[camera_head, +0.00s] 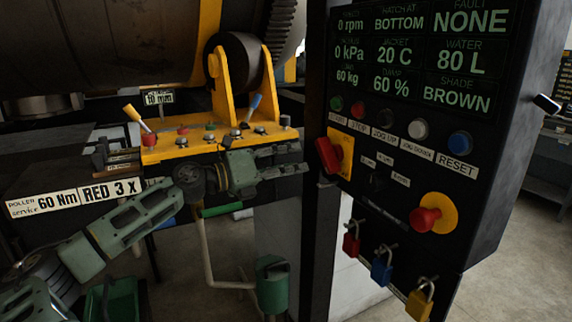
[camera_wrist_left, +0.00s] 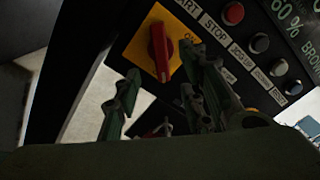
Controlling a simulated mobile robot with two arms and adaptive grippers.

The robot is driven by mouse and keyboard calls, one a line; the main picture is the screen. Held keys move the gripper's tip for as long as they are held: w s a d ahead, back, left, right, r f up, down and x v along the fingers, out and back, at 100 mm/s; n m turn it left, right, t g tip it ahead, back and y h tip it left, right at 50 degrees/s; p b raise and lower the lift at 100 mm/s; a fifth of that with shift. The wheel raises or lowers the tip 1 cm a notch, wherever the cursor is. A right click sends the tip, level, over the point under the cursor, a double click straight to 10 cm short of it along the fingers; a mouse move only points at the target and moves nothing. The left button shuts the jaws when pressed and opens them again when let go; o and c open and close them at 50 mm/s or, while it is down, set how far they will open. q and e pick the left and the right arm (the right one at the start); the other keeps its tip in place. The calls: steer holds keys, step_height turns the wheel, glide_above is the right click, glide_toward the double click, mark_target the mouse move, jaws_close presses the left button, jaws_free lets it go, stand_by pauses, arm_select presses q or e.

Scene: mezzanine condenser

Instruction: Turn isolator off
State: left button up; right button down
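The isolator is a red rotary handle (camera_head: 327,154) on a yellow plate (camera_head: 346,152), at the left edge of the black control panel (camera_head: 480,180). In the left wrist view the red handle (camera_wrist_left: 159,52) stands nearly upright in the picture on its yellow plate (camera_wrist_left: 176,72), with a partly hidden label at the plate's right. My left gripper (camera_head: 303,158) is open and empty, its fingers pointing right, a little short of the handle. My right gripper is in neither view.
Several push buttons, including blue RESET (camera_head: 459,143), sit under the display. A red emergency knob (camera_head: 424,220) on a yellow disc is lower right. Red (camera_head: 351,240), blue (camera_head: 381,268) and yellow (camera_head: 420,303) padlocks hang below. A yellow control bracket (camera_head: 190,146) stands behind my left arm.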

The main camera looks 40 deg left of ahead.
arm_select(q)
steer(key=shift+s+a, duration=0.15)
steer(key=shift+s, duration=0.2)
steer(key=shift+a, duration=0.1)
stand_by(0.4)
